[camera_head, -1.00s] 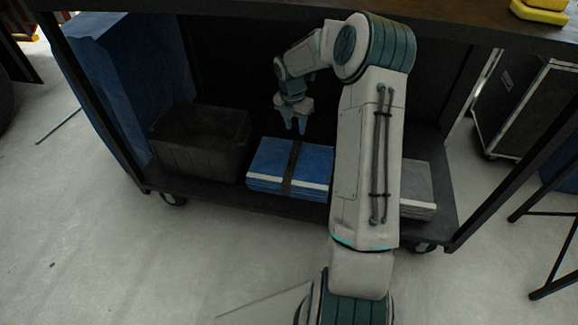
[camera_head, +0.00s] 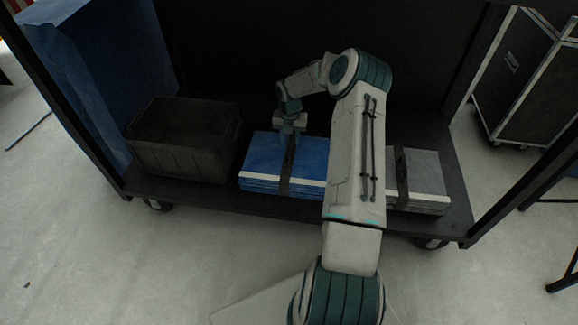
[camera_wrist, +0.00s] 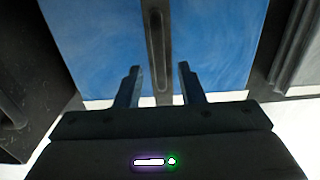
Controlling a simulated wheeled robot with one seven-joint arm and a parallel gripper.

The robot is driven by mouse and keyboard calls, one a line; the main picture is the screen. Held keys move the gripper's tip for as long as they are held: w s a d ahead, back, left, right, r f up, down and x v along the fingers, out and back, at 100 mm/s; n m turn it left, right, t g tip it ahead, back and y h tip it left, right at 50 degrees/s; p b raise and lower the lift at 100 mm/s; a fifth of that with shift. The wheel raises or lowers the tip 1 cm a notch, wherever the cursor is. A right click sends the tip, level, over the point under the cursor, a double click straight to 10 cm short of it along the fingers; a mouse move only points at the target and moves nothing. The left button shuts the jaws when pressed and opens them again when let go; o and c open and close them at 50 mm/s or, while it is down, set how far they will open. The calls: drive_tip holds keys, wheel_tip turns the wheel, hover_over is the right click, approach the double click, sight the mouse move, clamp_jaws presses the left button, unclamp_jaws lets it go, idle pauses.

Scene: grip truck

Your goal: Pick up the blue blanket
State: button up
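The blue blanket (camera_head: 257,160) is a folded stack with a dark strap across its middle, lying on the low shelf of the cart. It fills the upper middle of the wrist view (camera_wrist: 210,45), where the strap (camera_wrist: 157,50) runs between the fingers. My gripper (camera_head: 291,147) points down over the blanket at the strap. In the wrist view my gripper (camera_wrist: 158,72) is open, one finger on each side of the strap. I cannot tell whether the fingertips touch the blanket. My arm hides part of the blanket's right side.
A black crate (camera_head: 183,140) stands left of the blanket on the shelf (camera_head: 215,198). A grey strapped blanket stack (camera_head: 424,176) lies to the right, beyond my arm. Dark cart posts (camera_head: 75,110) frame the opening. A black case (camera_head: 520,85) stands at the far right.

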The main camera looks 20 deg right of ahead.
sight(289, 148)
wheel_tip(289, 148, down, 6)
drive_tip(key=b, duration=0.2)
drive_tip(key=shift+s+a+f+b, duration=0.1)
drive_tip(key=shift+a+f+b, duration=0.05)
drive_tip(key=shift+b, duration=0.25)
clamp_jaws()
idle(1.1)
